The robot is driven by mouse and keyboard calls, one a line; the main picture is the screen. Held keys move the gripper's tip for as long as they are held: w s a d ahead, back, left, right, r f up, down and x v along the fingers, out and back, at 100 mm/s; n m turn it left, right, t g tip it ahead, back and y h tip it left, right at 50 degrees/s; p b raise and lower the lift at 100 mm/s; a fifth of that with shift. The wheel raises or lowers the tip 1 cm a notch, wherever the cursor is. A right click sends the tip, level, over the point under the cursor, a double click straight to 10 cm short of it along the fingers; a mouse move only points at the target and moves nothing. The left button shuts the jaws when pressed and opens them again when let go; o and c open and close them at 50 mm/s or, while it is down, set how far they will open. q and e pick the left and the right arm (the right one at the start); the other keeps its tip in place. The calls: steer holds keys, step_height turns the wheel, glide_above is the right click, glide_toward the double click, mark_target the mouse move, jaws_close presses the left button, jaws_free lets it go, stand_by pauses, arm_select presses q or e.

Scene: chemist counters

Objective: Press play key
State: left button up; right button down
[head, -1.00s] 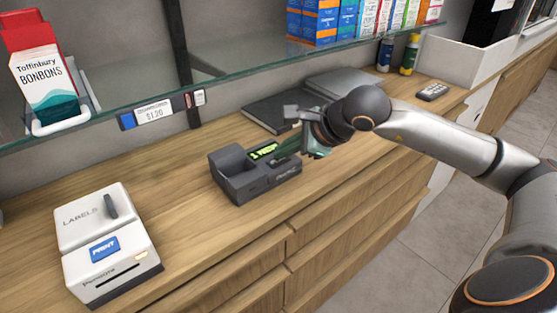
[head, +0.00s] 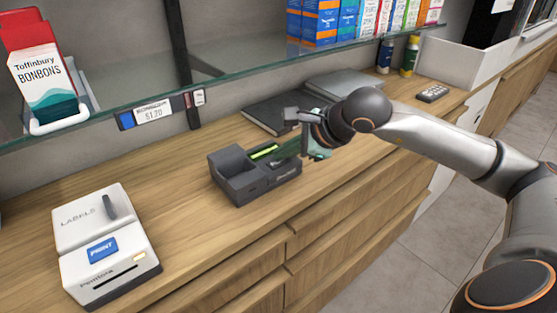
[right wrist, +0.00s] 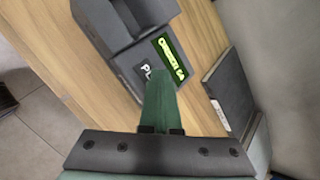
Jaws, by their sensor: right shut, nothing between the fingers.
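A dark grey desk device (head: 238,178) with an empty cradle on its left and a lit green display (head: 264,152) stands on the wooden counter. The right wrist view shows the display (right wrist: 171,58) with small yellow-green text, and beside it a dark key (right wrist: 146,72) with white letters starting "PL", partly hidden by the fingers. My right gripper (head: 284,160) is shut and empty, its green fingertips down at the device's right part. In the right wrist view the fingertips (right wrist: 160,76) lie over the key's edge. I cannot tell whether they press it. My left gripper is not in view.
A white label printer (head: 105,245) stands at the front left. A dark flat book-like item (head: 265,115) lies behind the device. A glass shelf (head: 240,62) with boxes overhangs the counter's back. The counter between printer and device is clear.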

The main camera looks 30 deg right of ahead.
mark_target(284, 163)
steer(key=shift+r+p, duration=0.3)
steer(key=shift+r, duration=0.35)
steer(key=shift+r+p, duration=0.45)
steer(key=shift+r, duration=0.15)
step_height(284, 163, up, 4)
steer(key=p, duration=0.2)
steer(key=shift+p, duration=0.4)
steer(key=shift+f, duration=0.1)
